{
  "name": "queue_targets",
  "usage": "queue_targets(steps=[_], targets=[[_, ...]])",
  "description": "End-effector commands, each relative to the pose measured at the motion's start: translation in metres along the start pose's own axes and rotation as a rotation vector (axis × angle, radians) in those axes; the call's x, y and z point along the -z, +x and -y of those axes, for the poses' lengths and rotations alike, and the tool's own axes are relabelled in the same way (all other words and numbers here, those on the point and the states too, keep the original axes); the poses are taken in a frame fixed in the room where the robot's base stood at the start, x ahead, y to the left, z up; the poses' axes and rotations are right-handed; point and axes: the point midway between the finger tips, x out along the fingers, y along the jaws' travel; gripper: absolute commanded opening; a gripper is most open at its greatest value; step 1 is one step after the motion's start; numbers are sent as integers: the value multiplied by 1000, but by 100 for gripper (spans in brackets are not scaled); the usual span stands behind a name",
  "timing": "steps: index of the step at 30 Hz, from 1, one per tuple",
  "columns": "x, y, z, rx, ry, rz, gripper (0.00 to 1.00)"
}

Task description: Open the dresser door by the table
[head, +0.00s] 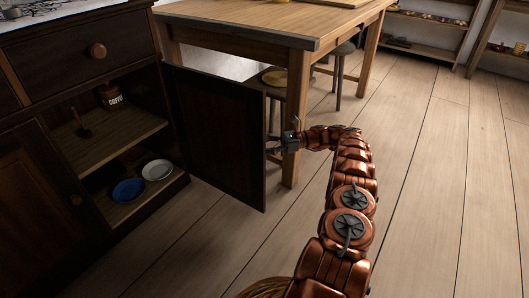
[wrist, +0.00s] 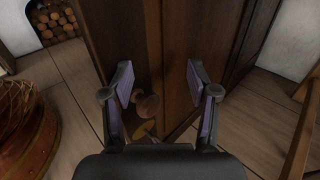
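The dark dresser (head: 75,62) stands at the left in the head view. Its door by the table (head: 218,135) is swung out wide, with the shelves behind it exposed. My gripper (head: 277,143) is at the far side of the door, near its free edge. In the wrist view my gripper (wrist: 158,78) has its two fingers spread apart. A round wooden knob (wrist: 147,106) shows between the fingers, beside the dark door panel (wrist: 178,50). The fingers are not closed on the knob; whether one touches it I cannot tell.
The wooden table (head: 265,22) stands right behind the door, its front leg (head: 297,100) close to my gripper. Stools (head: 341,75) are under it. A coffee jar (head: 111,96), a blue dish (head: 129,191) and a white dish (head: 157,170) sit inside the dresser. Floor (head: 440,150) at the right is clear.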

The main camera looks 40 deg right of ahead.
Motion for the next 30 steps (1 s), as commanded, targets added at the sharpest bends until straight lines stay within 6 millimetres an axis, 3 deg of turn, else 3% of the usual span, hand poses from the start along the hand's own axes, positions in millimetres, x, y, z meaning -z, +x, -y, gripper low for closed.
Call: queue_targets(steps=[7, 12, 30], targets=[[-37, -1, 0, 1, -3, -3, 60], [-52, -1, 0, 1, 0, 0, 60], [-54, -1, 0, 1, 1, 0, 60]])
